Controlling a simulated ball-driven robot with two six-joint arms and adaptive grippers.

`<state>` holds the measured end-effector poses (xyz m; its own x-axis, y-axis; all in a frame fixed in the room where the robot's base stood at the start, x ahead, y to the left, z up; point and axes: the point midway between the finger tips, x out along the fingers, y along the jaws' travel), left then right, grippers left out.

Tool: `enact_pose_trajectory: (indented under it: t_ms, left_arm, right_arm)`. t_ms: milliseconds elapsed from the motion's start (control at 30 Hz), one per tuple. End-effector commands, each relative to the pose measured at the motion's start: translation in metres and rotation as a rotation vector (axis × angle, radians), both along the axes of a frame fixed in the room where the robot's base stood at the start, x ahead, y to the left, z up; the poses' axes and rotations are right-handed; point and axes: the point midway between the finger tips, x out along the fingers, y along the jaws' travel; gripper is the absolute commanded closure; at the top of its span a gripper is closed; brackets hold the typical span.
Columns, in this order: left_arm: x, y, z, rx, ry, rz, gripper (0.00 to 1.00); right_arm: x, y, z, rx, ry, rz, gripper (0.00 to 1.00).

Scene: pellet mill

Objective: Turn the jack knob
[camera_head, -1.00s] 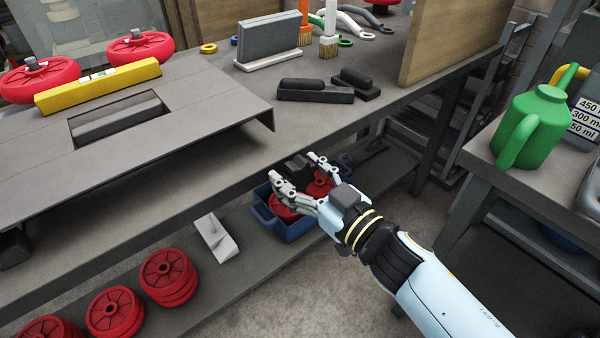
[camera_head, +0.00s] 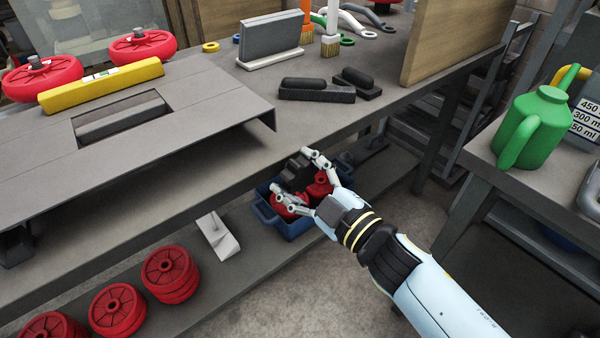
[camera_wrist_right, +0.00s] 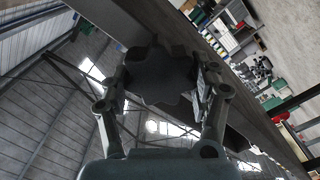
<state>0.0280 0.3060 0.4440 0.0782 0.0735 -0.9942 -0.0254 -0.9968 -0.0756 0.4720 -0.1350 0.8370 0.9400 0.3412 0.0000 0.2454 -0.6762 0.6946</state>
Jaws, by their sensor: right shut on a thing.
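The jack knob (camera_head: 296,173) is a dark, lobed knob just below the front edge of the workbench. In the right wrist view the knob (camera_wrist_right: 160,75) fills the space between the fingers, its scalloped rim plain to see. My right gripper (camera_head: 297,178) reaches it from the lower right, one finger on each side. In the right wrist view the gripper (camera_wrist_right: 163,90) is shut on the knob. What the knob is fixed to is hidden under the bench. My left gripper is not in view.
A blue crate (camera_head: 263,213) with red parts stands on the lower shelf beneath the gripper. Red wheels (camera_head: 170,272) lie to its left. The bench top (camera_head: 210,185) overhangs the knob. A green watering can (camera_head: 532,125) stands on the right table.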

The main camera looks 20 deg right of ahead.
Motion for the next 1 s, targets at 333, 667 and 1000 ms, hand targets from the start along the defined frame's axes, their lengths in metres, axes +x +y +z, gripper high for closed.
enact_pose_trajectory:
  t_ms: [333, 667, 1000]
  left_arm:
    - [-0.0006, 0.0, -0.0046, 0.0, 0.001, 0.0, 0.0]
    - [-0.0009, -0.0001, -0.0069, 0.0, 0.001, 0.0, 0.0]
    - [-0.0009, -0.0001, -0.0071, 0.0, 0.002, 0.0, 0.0]
  right_arm:
    - [-0.002, 0.001, -0.0042, -0.251, -0.087, 0.001, 0.7]
    - [-0.0023, 0.0013, -0.0051, -0.37, -0.128, 0.001, 0.7]
    - [-0.0025, 0.0013, -0.0053, -0.393, -0.136, 0.001, 0.7]
